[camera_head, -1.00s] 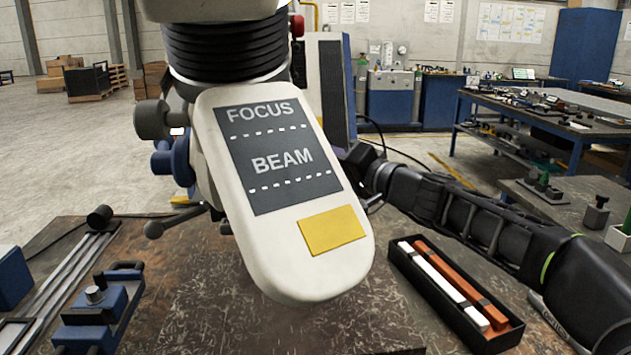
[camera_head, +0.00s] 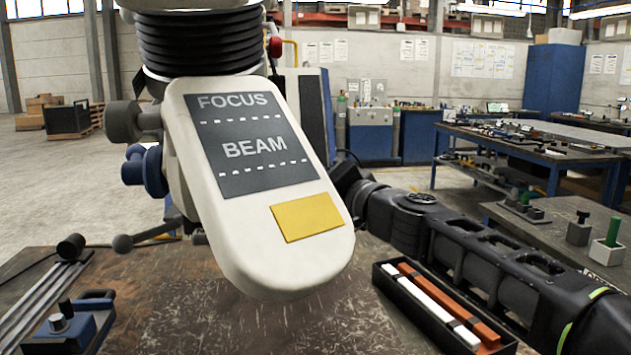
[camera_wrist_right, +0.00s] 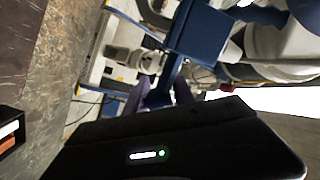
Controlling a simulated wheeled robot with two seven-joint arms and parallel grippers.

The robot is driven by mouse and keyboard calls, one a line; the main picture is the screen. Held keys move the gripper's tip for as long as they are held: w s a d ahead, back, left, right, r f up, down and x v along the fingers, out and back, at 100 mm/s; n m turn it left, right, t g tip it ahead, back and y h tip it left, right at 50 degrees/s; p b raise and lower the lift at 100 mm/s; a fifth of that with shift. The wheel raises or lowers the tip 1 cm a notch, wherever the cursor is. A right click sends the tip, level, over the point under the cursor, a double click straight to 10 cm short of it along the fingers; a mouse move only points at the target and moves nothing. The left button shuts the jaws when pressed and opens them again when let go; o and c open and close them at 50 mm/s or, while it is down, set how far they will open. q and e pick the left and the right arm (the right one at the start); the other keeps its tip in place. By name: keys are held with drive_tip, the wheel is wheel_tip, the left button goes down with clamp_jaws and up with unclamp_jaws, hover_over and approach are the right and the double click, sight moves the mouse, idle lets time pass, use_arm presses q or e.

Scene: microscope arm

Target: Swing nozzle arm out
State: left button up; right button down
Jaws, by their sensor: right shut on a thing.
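The white nozzle arm (camera_head: 240,205), with a grey FOCUS and BEAM panel and a yellow square, hangs tilted in the middle of the head view. Its lower end points down and a little right over the worktable. My right arm comes in from the right and reaches behind it, so the nozzle arm hides my right gripper there. In the right wrist view the fingers of my right gripper (camera_wrist_right: 158,97) are shut on a narrow blue bar (camera_wrist_right: 171,72) that joins a larger blue block (camera_wrist_right: 200,30). My left gripper is in neither view.
A black tray (camera_head: 383,283) with a white and an orange bar lies on the worktable (camera_head: 190,310), right of the nozzle arm and under my right arm. A blue fixture (camera_head: 75,335) and metal rails stand at the left. The table's middle is clear.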

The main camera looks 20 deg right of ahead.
drive_tip(key=shift+f, duration=0.2)
drive_tip(key=c, duration=1.1)
unclamp_jaws()
drive_tip(key=shift+w+r, duration=0.1)
drive_tip(key=b+v, duration=0.1)
drive_tip(key=v, duration=0.7)
